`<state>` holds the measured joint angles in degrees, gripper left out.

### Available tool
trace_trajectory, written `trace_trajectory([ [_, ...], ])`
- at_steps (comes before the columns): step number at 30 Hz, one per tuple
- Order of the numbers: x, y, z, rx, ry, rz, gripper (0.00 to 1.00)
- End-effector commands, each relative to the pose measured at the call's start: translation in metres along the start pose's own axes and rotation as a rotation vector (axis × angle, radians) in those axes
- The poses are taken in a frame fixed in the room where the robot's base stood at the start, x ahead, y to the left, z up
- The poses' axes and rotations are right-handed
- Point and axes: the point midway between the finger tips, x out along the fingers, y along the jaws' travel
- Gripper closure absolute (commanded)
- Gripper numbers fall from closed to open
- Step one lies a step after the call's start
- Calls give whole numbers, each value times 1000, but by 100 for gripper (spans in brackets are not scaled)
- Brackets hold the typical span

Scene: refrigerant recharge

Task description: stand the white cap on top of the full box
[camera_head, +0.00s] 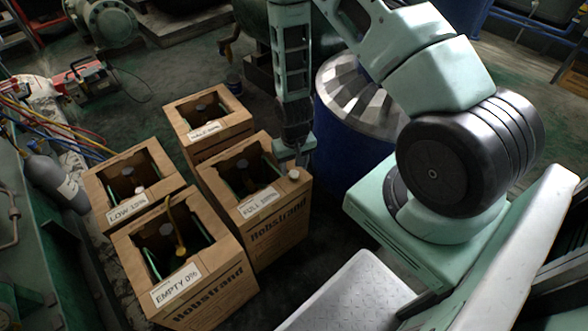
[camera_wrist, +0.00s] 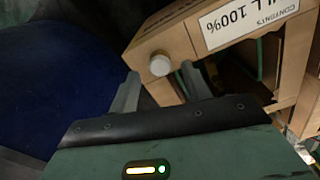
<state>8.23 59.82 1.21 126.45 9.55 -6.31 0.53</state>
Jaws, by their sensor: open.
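The full box (camera_head: 262,228) is an open-topped brown carton labelled FULL 100%; its label side also shows in the wrist view (camera_wrist: 188,42). The white cap (camera_head: 294,174) is on the box's top rim, at the right corner beside the label. In the wrist view the cap (camera_wrist: 159,63) shows as a small round white thing between my fingertips. My gripper (camera_head: 293,155) is open and points down just behind the cap in the head view. I cannot tell whether either finger touches the cap.
The LOW box (camera_head: 165,165), EMPTY box (camera_head: 207,297) and HALF box (camera_head: 233,122) stand close around the full box. A blue drum (camera_head: 338,145) stands to the right. Dark floor is open between it and the boxes.

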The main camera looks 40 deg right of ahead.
Motion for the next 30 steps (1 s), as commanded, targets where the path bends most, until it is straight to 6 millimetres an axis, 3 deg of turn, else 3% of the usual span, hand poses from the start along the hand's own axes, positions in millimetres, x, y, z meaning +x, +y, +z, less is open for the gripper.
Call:
trace_trajectory([
  [3,-32,0,-1,-1,5,0,52],
  [9,-69,0,-1,-1,4,0,52],
  [17,-94,-4,0,-9,2,-4,52],
  [20,-113,-24,3,-54,5,-24,52],
  [23,-148,-62,14,-152,6,-59,52],
  [26,-193,-105,40,-289,3,-95,52],
  [30,-252,-149,95,-500,-5,-120,52],
])
